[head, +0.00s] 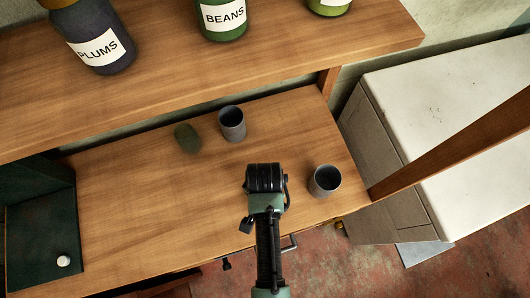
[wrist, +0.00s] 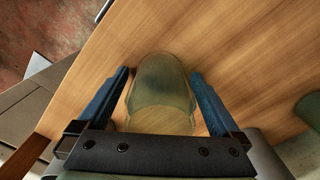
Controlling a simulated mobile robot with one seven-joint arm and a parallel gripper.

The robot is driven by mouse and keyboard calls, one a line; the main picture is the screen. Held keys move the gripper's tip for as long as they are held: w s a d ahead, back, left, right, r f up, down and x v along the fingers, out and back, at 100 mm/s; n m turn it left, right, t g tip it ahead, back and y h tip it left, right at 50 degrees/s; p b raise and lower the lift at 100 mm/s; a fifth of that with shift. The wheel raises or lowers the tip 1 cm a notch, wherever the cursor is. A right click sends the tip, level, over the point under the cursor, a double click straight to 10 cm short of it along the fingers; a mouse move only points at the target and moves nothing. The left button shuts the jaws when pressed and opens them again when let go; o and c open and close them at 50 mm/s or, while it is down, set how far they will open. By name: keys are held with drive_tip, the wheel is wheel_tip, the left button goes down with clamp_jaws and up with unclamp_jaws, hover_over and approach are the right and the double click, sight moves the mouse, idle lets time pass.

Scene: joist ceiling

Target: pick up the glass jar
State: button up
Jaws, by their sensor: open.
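A see-through, greenish glass jar (wrist: 160,88) stands over the wooden table in the wrist view, between the two blue fingers of my gripper (wrist: 160,74). The fingers are open, one on each side, with a narrow gap of wood showing beside the jar. The jar's lower part in the picture is partly cut off by the gripper's dark crossbar. In the head view my gripper (head: 265,178) points down over the table, and its wrist hides the fingers and the jar.
On the table are a grey cup (head: 232,124) behind, another grey cup (head: 325,180) to the right, and a green rounded object (head: 187,138). A shelf (head: 300,50) above holds labelled jars, including plums (head: 97,48) and beans (head: 224,17). A dark green box (head: 42,235) stands left.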

drive_tip(key=c, duration=1.4)
